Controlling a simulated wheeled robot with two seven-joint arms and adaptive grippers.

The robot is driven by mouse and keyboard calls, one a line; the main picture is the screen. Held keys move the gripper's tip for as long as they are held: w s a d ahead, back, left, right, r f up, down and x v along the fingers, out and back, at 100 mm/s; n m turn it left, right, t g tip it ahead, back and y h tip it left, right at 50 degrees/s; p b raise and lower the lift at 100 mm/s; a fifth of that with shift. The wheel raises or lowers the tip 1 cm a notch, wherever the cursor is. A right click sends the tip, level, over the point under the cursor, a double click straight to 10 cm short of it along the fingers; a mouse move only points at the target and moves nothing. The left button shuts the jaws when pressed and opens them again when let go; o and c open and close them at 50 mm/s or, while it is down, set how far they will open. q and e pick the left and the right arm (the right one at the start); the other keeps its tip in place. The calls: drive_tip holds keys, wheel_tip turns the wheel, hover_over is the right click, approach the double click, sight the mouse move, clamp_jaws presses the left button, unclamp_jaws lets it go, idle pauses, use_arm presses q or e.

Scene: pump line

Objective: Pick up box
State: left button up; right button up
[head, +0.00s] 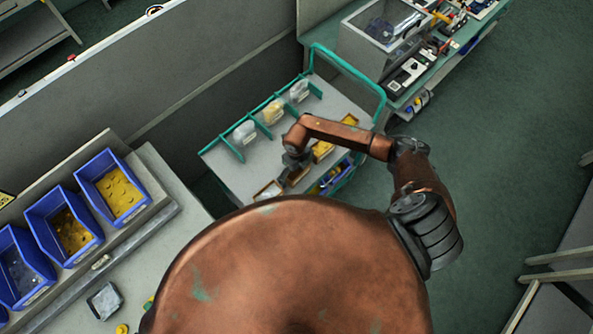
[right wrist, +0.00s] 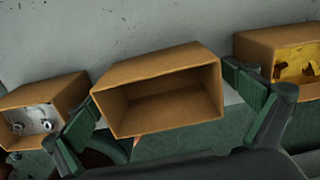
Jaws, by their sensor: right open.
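An open, empty tan box (right wrist: 160,70) sits in the middle of the right wrist view, its opening toward the camera. My right gripper (right wrist: 163,103) is open, with one dark green finger near each side of this box. I cannot tell whether the fingers touch it. In the head view my right gripper (head: 292,163) is over the near side of the cart, and it largely hides the middle box. A tan box with silvery parts (right wrist: 68,93) is on the left, and a tan box with yellow pieces (right wrist: 262,42) is on the right. My left gripper is not in view.
The grey cart (head: 228,176) has a green rail (head: 350,70) and several clear bags between green dividers. Blue bins (head: 112,165) stand on the bench at left. A cluttered workbench (head: 405,85) is at the back right. Open floor (head: 500,160) lies right.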

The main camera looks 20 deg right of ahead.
drive_tip(key=shift+c, duration=0.7)
drive_tip(key=c, duration=0.9)
drive_tip(key=shift+r, duration=0.1)
